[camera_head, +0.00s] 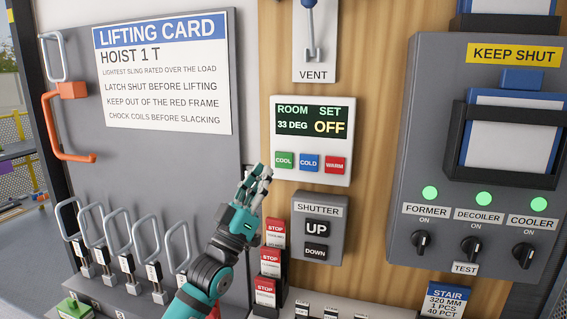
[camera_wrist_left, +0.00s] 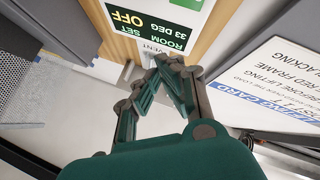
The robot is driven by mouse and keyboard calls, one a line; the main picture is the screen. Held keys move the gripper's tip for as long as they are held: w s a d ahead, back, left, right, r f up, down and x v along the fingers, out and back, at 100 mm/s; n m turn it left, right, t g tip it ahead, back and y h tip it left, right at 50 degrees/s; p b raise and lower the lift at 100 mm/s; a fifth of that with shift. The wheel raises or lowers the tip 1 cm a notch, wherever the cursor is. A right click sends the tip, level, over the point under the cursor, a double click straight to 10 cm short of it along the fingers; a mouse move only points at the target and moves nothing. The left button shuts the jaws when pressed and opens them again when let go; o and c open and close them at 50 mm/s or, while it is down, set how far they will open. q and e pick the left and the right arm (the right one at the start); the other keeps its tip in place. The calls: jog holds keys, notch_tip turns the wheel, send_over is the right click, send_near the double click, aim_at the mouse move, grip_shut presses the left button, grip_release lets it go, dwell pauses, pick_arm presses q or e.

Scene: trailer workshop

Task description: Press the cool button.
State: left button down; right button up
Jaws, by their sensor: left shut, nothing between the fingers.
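The green COOL button (camera_head: 284,160) is the leftmost of three buttons on the white room panel (camera_head: 342,180). The panel's display (camera_head: 313,120) reads ROOM 33 DEG, SET OFF. My left gripper (camera_head: 263,172) is shut and empty, its fingertips just left of and slightly below the COOL button in the head view. The button's face shows clear of the fingers; whether they touch the panel I cannot tell. My right gripper is not in view.
The blue COOL-row neighbour (camera_head: 309,163) and red WARM button (camera_head: 335,165) sit close to the right. The SHUTTER box (camera_head: 318,210) is below, the VENT lever (camera_head: 311,45) above. Red STOP tags (camera_head: 274,232) stand beside my left arm. A grey switch cabinet (camera_head: 420,150) stands right.

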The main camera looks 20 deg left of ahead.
aim_at(276, 164)
pick_arm(q)
jog(key=w+b, duration=0.3)
jog(key=w, duration=0.4)
jog(key=shift+w+d, duration=0.15)
jog(key=shift+w, duration=0.25)
dwell(1.1)
jog(key=shift+w, duration=0.45)
jog(key=shift+w+b, duration=0.4)
jog(key=shift+b, duration=0.1)
dwell(0.4)
jog(key=shift+s, duration=0.15)
jog(key=shift+s+p, duration=0.35)
jog(key=shift+s, duration=0.35)
